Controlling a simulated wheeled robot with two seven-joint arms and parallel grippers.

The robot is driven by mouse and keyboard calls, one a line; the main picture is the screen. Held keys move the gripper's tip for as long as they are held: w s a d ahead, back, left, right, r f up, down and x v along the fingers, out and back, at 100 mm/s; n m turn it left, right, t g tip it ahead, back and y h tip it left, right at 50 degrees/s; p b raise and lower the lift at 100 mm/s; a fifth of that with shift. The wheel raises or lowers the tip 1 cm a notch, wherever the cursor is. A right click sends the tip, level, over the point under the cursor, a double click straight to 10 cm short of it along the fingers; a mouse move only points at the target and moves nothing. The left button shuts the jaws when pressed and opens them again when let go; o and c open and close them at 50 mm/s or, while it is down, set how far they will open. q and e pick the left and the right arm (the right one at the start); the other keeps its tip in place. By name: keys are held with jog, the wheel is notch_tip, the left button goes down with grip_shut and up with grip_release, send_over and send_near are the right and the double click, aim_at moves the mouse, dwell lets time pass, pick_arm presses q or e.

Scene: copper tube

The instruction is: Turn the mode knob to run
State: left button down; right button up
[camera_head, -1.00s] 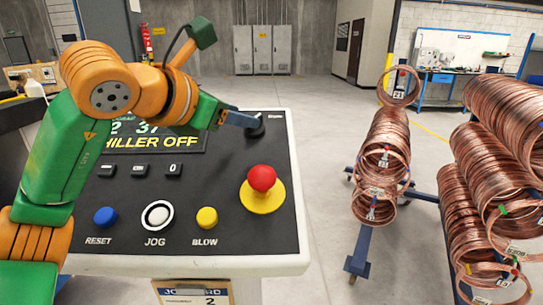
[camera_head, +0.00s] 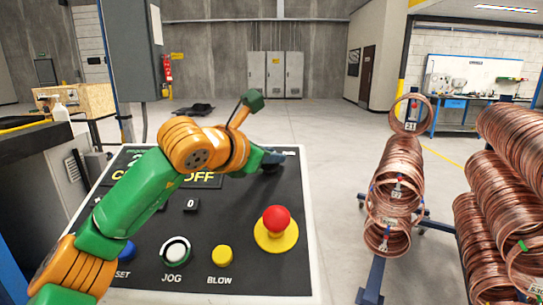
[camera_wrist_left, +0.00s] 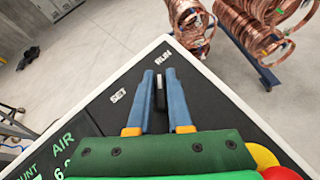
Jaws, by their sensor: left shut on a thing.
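The mode knob (camera_wrist_left: 160,98) is black with a light line and sits between the labels SET (camera_wrist_left: 118,95) and RUN (camera_wrist_left: 163,57) in the left wrist view. It also shows as a dark shape at the panel's far right corner in the head view (camera_head: 272,168). My left gripper (camera_wrist_left: 159,77) has its two blue fingers around the knob, shut on it. In the head view my left gripper (camera_head: 264,160) reaches the knob from the left. The knob's light line lies between the fingers, roughly along them. My right gripper is in neither view.
The control panel (camera_head: 228,205) carries a red mushroom button (camera_head: 277,219), a yellow BLOW button (camera_head: 222,255) and a JOG button (camera_head: 175,250). My left arm hides part of its display. Copper coils (camera_head: 395,195) stand to the right, apart from the panel. Open floor lies behind.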

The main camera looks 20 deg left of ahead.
pick_arm(q)
jog(key=shift+m+g+h+p, duration=0.3)
jog(key=shift+m+p, duration=0.1)
jog(key=shift+p, duration=0.25)
jog(key=shift+f+m, duration=0.15)
jog(key=shift+m, duration=0.25)
jog(key=shift+f+h, duration=0.15)
jog(key=shift+h, duration=0.15)
